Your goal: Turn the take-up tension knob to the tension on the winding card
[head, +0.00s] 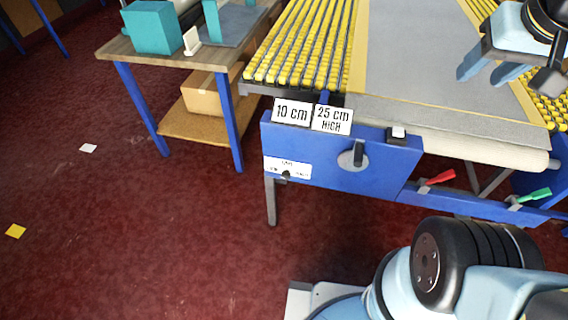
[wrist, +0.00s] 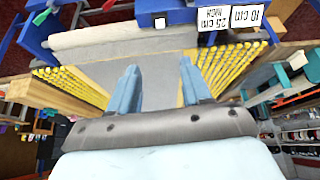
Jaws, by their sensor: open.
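A blue control panel (head: 390,165) on the front of the roller bed carries a round grey dial with a dark upright handle (head: 357,153). To its left, a small black knob (head: 286,174) sits at the lower edge of a white label plate (head: 288,165), whose print is too small to read surely. I cannot tell which is the tension knob. Above stand two cards, "10 cm" (head: 292,112) and "25 cm HIGH" (head: 332,120); they appear upside down in the wrist view (wrist: 213,22). My gripper (head: 487,72) is open and empty above the bed, right of and apart from the panel.
A red lever (head: 440,178) and a green lever (head: 533,196) stick out lower right.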

